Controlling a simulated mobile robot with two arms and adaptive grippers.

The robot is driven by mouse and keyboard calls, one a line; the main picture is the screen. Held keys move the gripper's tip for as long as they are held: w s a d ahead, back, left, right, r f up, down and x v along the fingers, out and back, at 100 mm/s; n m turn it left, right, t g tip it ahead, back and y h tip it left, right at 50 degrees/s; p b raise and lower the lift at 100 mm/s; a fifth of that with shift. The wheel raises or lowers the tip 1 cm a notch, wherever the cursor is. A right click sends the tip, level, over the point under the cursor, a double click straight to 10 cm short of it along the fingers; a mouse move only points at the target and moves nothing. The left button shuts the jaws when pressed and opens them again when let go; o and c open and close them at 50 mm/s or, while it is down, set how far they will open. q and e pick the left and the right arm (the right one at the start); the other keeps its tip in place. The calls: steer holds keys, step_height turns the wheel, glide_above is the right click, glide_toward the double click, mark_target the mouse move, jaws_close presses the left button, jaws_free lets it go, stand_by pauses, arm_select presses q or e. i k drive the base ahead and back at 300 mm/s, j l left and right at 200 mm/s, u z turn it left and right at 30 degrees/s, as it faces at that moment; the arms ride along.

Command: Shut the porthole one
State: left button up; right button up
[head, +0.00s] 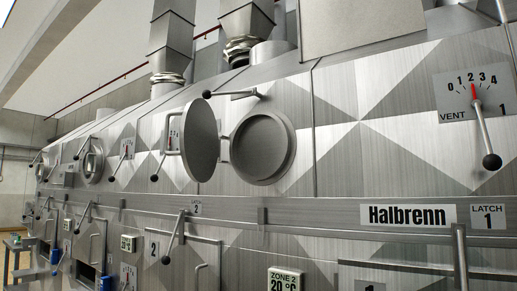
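The porthole's round metal lid (201,139) stands open, swung out from the dryer wall to the left of its opening. The round porthole opening (260,148) has a thick rim and a dark grey interior. A hinge bracket (225,149) joins the lid to the wall beside the opening. A bar-shaped handle (173,132) shows on the lid's left side. A lever with a black ball knob (230,94) lies nearly level just above the lid and opening. Neither of my grippers is in view.
A vent lever (485,135) with a dial is at the right, above the Latch 1 plate (488,217). Another porthole (92,160) is farther left. Ducts rise above.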

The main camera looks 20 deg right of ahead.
mark_target(199, 152)
steer(key=i+j+z, duration=0.5)
steer(key=j, duration=0.15)
steer(key=i+j+z, duration=0.1)
steer(key=j+z, duration=0.15)
steer(key=i+j+z, duration=0.25)
steer(key=j, duration=0.25)
steer(key=j+z, duration=0.25)
steer(key=j, duration=0.15)
